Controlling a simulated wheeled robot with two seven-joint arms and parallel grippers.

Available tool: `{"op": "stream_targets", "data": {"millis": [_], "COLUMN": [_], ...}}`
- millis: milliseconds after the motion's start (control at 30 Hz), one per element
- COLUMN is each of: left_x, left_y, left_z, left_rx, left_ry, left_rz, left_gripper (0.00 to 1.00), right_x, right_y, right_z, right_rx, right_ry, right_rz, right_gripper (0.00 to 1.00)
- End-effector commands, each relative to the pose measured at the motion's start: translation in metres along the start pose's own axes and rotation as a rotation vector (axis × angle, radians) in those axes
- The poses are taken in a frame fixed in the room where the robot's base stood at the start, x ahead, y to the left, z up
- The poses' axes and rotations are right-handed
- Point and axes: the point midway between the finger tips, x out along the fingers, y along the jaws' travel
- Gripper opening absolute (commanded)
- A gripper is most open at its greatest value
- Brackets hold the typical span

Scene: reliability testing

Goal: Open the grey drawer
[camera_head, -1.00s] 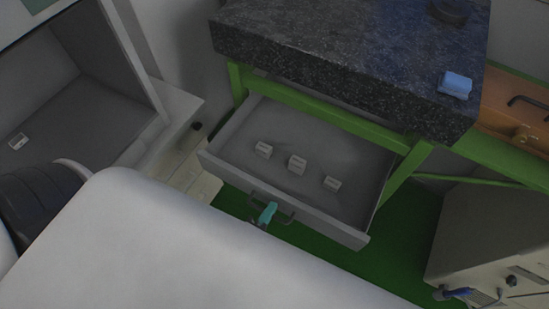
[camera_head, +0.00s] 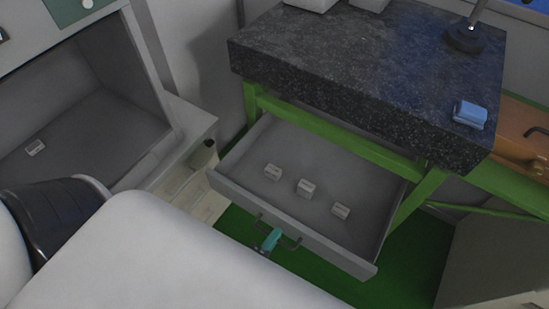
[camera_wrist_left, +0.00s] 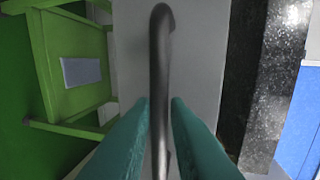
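The grey drawer (camera_head: 325,240) is pulled far out from under the dark stone-topped table in the head view. Several small pale blocks, such as one (camera_head: 305,188), lie in it. Its dark bar handle (camera_head: 292,243) is on the front panel. My left gripper (camera_head: 271,240) shows as teal fingers at this handle. In the left wrist view the handle (camera_wrist_left: 160,60) runs between the teal fingertips (camera_wrist_left: 160,104), which sit close on both sides of it. The grey drawer front (camera_wrist_left: 198,50) lies behind. My right gripper is not in view.
The green-framed table (camera_head: 350,75) carries a blue object (camera_head: 470,114) near its right edge. An orange-brown drawer (camera_head: 520,140) is at the right. A grey open cabinet (camera_head: 150,90) stands left. Green floor (camera_head: 415,250) shows beside the drawer.

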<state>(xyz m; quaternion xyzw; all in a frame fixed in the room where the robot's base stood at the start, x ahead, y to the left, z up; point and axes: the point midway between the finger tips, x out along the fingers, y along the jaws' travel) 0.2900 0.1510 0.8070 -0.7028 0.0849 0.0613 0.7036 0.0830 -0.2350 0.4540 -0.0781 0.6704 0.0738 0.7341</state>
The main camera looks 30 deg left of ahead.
Motion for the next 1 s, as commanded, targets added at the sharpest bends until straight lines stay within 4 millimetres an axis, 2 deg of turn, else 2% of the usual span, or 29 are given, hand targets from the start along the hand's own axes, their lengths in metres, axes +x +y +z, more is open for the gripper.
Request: {"op": "stream_targets", "data": {"millis": [300,500,700,1000], "left_x": [-0.067,-0.099,-0.111,-0.111], "left_y": [0.004,0.003,0.001,0.0], "left_z": [0.0,0.0,0.0,0.0], "left_rx": [0.001,0.001,0.001,0.0], "left_ry": [0.003,0.002,0.001,0.0], "left_rz": [0.006,0.004,0.001,0.001], "left_gripper": [0.15,0.15,0.15,0.15], "right_x": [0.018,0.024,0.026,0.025], "right_y": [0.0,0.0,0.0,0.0], "right_z": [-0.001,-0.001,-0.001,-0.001], "right_rx": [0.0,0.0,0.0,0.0], "right_ry": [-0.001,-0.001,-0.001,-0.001], "right_rz": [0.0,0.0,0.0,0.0], "right_gripper": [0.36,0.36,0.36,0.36]}}
